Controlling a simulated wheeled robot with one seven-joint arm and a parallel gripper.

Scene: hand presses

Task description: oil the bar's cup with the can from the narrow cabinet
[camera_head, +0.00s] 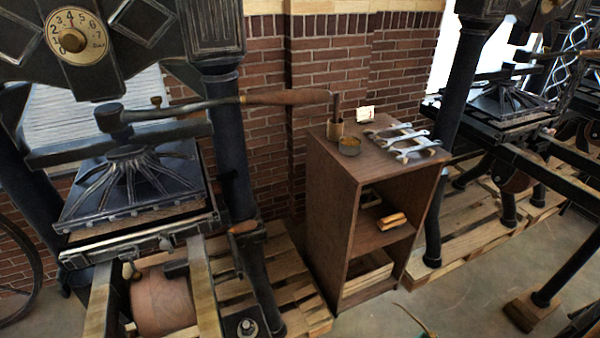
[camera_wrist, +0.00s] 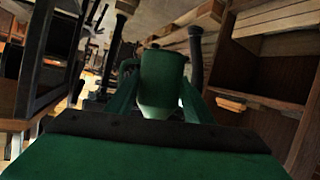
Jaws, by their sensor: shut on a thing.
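My gripper (camera_wrist: 160,100) shows in the wrist view, its green fingers shut on a greenish can (camera_wrist: 163,72) with a rounded body and a paler lower part. A small brass-coloured piece, perhaps the bar's cup (camera_head: 156,101), stands by the bar. The narrow cabinet (camera_head: 333,205) stands right of this press.
Another press (camera_head: 505,105) stands at the right. Pallets (camera_head: 285,290) lie beside the cabinet; bare floor shows at lower right.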

